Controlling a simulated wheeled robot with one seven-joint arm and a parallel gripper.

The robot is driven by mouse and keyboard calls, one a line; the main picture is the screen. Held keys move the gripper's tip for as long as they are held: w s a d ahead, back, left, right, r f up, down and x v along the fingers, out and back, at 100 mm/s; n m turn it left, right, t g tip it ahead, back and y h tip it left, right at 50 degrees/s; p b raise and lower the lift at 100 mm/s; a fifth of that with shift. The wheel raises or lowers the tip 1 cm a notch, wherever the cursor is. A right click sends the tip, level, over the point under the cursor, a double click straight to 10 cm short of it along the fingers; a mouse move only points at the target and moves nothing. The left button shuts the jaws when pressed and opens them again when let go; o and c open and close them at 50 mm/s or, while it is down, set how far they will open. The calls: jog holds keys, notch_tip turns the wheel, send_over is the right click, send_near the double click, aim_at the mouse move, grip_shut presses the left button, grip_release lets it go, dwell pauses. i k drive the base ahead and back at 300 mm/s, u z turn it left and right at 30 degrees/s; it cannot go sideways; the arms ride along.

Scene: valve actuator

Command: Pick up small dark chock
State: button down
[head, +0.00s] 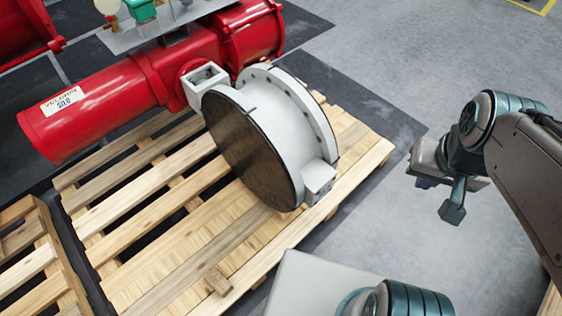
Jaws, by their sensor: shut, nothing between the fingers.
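A small brown wooden block (217,281), which looks like the chock, lies on the pallet slats near the front edge, in front of the valve's disc. It is only slightly darker than the pale slats around it. My gripper (453,213) is at the right, over the grey floor beyond the pallet's right edge. Its fingers point down, shut together and empty. It is well away from the block and touches nothing.
The wooden pallet (160,262) carries a red actuator (100,98) and a large grey valve (290,118) with a dark disc face. The valve stands between the actuator and the pallet's right edge. Another pallet (30,265) is at the lower left. Grey floor (400,60) is clear at the upper right.

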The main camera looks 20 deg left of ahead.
aim_at(220, 285)
jog(key=u, duration=0.7)
jog(key=k, duration=0.35)
jog(key=u, duration=0.45)
jog(key=i, duration=0.4)
jog(key=z, duration=0.15)
jog(key=k, duration=0.75)
jog(key=u, duration=1.1)
jog(key=i, duration=0.7)
jog(key=z, duration=0.05)
